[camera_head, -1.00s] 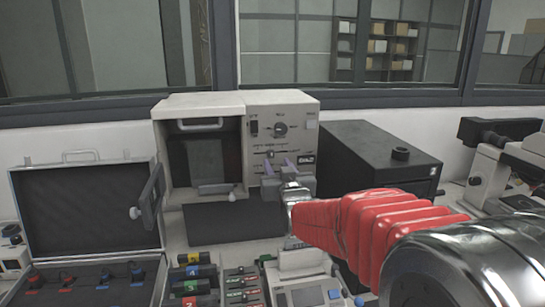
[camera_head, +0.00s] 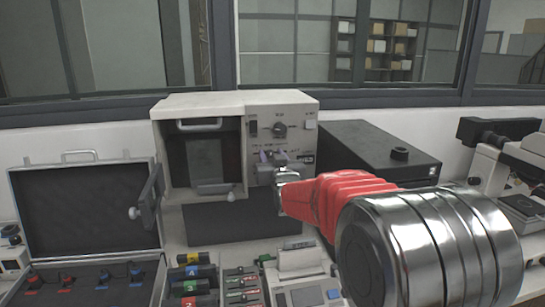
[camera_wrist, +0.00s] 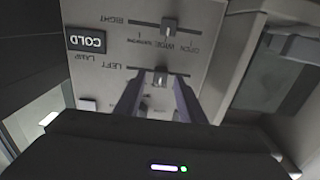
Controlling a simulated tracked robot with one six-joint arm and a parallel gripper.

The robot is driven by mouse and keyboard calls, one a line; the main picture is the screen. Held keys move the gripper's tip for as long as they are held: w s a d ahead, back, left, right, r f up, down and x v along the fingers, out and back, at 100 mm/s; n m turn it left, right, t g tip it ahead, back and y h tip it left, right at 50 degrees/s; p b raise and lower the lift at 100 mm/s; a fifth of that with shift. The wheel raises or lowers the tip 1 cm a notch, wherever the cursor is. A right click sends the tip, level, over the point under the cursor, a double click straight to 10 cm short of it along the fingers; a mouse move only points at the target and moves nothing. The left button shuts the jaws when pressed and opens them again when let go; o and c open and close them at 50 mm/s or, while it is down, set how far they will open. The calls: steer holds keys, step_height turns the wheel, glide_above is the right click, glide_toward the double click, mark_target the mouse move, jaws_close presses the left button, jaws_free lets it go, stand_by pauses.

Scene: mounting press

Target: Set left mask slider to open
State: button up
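The mounting press (camera_head: 225,104) is a pale box with a control panel on its right side. In the wrist view the panel is upside down. The left mask slider (camera_wrist: 160,79) is a small knob on a dark slot beside the word LEFT. The right slider (camera_wrist: 169,25) sits on its own slot, with OPEN and WIDE marks between the two slots. My gripper (camera_wrist: 160,84) is open, its two fingers either side of the left slider knob; I cannot tell whether they touch it. In the head view my gripper (camera_head: 273,156) is at the panel, covering the sliders.
A COLD lamp label (camera_wrist: 86,40) is on the panel. A black box (camera_head: 370,150) stands right of the press, a microscope (camera_head: 495,160) farther right. An open case (camera_head: 85,210) lies left.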

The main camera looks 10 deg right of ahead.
steer(key=shift+c, duration=0.5)
jaws_close()
